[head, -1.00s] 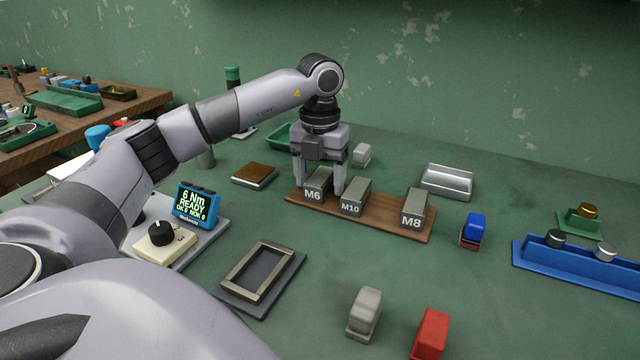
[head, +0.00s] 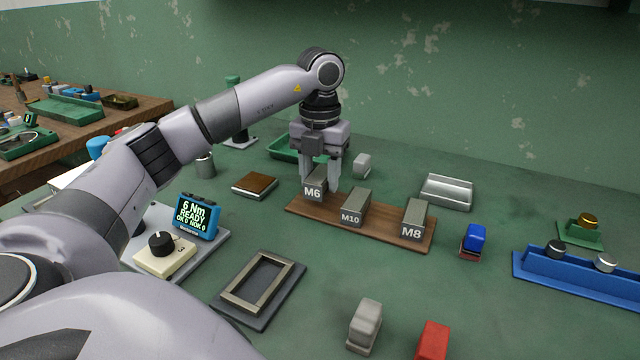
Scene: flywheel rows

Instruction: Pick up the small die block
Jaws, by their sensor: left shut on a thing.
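The grey die block marked M6 (head: 314,187) is between the fingers of my left gripper (head: 321,178), which is shut on it. The block is upright and appears a little above the left end of the brown wooden board (head: 385,233). The die blocks marked M10 (head: 354,208) and M8 (head: 414,219) stand on the same board, to the right of the gripper. My right gripper is not in view.
A dark plate with a raised frame (head: 258,283) lies in front of the board. A torque display (head: 197,215) stands at left. Grey (head: 365,324), red (head: 433,341) and blue (head: 474,240) blocks stand in front and right. A silver tray (head: 447,192) is behind.

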